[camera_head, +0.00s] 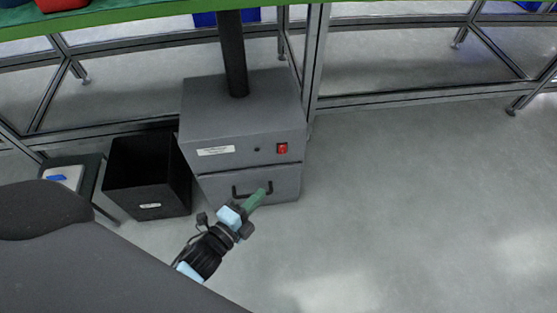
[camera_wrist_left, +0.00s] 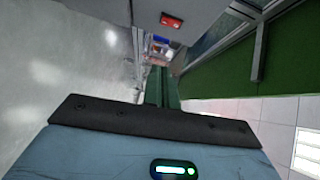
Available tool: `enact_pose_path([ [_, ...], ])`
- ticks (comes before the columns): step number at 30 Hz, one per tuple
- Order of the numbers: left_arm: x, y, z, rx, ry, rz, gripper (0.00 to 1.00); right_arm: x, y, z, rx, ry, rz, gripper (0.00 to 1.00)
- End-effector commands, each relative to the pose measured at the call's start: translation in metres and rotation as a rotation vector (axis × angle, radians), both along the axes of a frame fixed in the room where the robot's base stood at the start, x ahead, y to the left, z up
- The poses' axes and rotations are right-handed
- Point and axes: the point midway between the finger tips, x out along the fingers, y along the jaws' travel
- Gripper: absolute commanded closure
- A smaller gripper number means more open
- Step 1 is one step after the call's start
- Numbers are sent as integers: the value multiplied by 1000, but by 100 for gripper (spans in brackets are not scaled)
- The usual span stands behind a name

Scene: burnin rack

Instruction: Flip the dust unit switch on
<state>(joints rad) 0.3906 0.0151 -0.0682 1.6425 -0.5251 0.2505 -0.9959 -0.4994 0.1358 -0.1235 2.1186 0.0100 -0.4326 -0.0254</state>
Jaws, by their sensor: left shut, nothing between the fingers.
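The dust unit (camera_head: 235,130) is a grey box on the floor with a dark pipe rising from its top. Its red switch (camera_head: 282,148) sits at the right of the upper front panel. The switch also shows in the left wrist view (camera_wrist_left: 172,20), near the top; its position is too small to tell. My left gripper (camera_head: 262,192) has green fingers, shut and empty. In the head view it appears below and left of the switch, over the lower front near the handle. In the wrist view the fingers (camera_wrist_left: 161,88) point forward, below the switch. My right gripper is not in view.
A black open bin (camera_head: 148,175) stands left of the dust unit, beside a small dark stand (camera_head: 85,172) with a white and blue item. Metal frame legs and a green bench top (camera_head: 130,12) are behind and above. The floor at right is clear.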

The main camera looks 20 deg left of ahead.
Motion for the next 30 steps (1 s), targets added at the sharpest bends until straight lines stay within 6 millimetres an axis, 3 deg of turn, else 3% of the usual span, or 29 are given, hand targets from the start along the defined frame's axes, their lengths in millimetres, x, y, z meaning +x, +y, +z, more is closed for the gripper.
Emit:
enact_pose_path([
  [8,19,-4,-2,-1,-2,-1,100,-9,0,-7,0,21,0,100],
  [22,102,-20,-11,1,0,-1,100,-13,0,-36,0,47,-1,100],
  [30,127,0,-14,0,0,0,100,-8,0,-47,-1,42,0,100],
])
